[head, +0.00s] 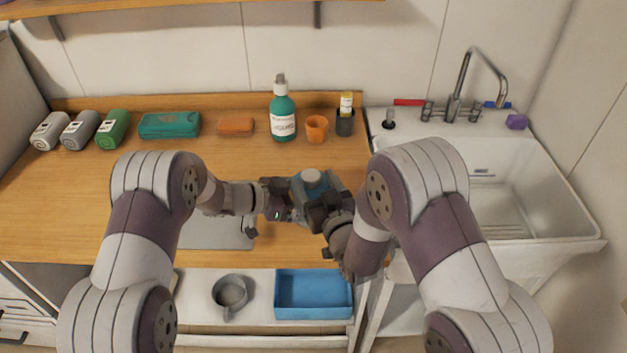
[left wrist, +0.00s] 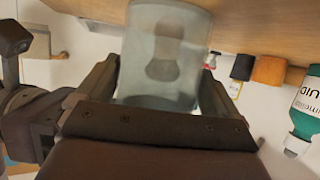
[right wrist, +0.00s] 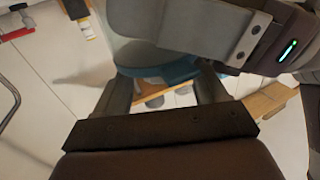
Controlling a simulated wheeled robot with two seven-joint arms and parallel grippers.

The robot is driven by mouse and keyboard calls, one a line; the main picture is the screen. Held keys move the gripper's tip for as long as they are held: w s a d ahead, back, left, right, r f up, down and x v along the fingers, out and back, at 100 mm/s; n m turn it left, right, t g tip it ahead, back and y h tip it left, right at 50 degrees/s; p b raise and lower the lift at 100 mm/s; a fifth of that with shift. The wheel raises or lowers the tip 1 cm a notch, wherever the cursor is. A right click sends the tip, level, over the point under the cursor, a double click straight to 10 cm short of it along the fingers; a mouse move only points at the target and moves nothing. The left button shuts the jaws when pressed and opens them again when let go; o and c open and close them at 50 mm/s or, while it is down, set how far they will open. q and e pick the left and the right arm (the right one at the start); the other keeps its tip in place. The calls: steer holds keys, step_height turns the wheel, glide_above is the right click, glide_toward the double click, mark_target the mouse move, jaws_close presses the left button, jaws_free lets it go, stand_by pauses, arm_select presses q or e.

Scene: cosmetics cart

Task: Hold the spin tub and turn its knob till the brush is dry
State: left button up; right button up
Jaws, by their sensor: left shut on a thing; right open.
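The spin tub (head: 298,186) stands upright over the wooden counter, with a teal lid and a pale round knob (head: 311,176) on top. In the left wrist view its translucent wall (left wrist: 135,85) shows a blurred dark brush (left wrist: 165,50) inside. My left gripper (head: 288,203) is shut on the tub's side, a finger on either side of the wall. My right gripper (head: 326,203) is open beside the top of the tub. In the right wrist view the teal lid (right wrist: 150,62) lies beyond its two parted fingers. Contact with the knob cannot be told.
A teal pump bottle (head: 283,118), an orange cup (head: 316,128) and a dark holder (head: 345,124) stand behind the tub. A grey mat (head: 215,235) lies at the front left. The sink (head: 530,190) is on the right; a blue tray (head: 313,294) and grey mug (head: 229,293) sit below.

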steer(key=shift+w+a, duration=0.2)
steer(key=shift+w, duration=0.4)
steer(key=c, duration=1.1)
steer(key=shift+o, duration=0.2)
steer(key=shift+y, duration=0.3)
steer(key=n+g+y, duration=0.2)
steer(key=y, duration=0.1)
steer(key=n+g+y, duration=0.1)
steer(key=n, duration=0.1)
steer(key=shift+w+d+r+y, duration=0.1)
steer(key=shift+w+d+y, duration=0.1)
steer(key=shift+d+y, duration=0.1)
steer(key=n+g+y, duration=0.2)
steer(key=g+y, duration=0.1)
steer(key=shift+w+d+n+g, duration=0.1)
steer(key=shift+w+n+g, duration=0.05)
steer(key=shift+n+g, duration=0.2)
steer(key=n+g+y, duration=0.1)
steer(key=g, duration=0.1)
steer(key=n+g, duration=0.2)
steer(key=n+g+y, duration=0.1)
steer(key=g, duration=0.1)
steer(key=shift+w+n+y, duration=0.25)
steer(key=shift+y, duration=0.05)
steer(key=shift+w+n+g, duration=0.15)
steer(key=shift+n+g, duration=0.95)
steer(key=shift+g, duration=0.65)
steer(key=shift+n+g, duration=0.3)
steer(key=shift+g, duration=0.2)
